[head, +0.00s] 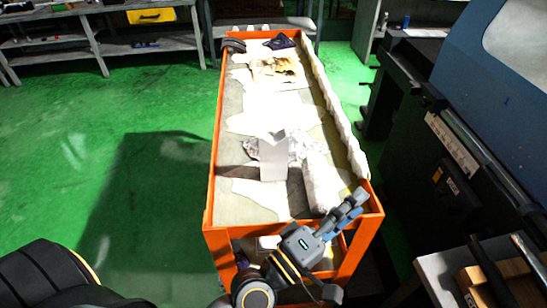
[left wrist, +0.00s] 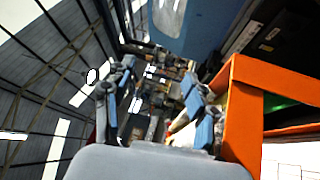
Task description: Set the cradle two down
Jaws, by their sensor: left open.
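A pale grey block with a V-shaped notch in its top, which looks like the cradle (head: 273,158), stands upright on the orange cart (head: 211,170) in the head view. I cannot tell whether it is cradle two. My left gripper (head: 345,210), with blue finger pads, is over the cart's near right corner, to the right of the block and nearer to me, apart from it. In the left wrist view its two fingers (left wrist: 152,95) are spread with nothing held between them. The cradle does not show there. My right gripper is in neither view.
Crumpled cloth or plastic (head: 320,185) lies right of the block, and stained paper (head: 278,72) lies farther back on the cart. A large blue machine (head: 490,90) stands close on the right. A wooden block (head: 490,285) sits at the lower right. Green floor is free on the left.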

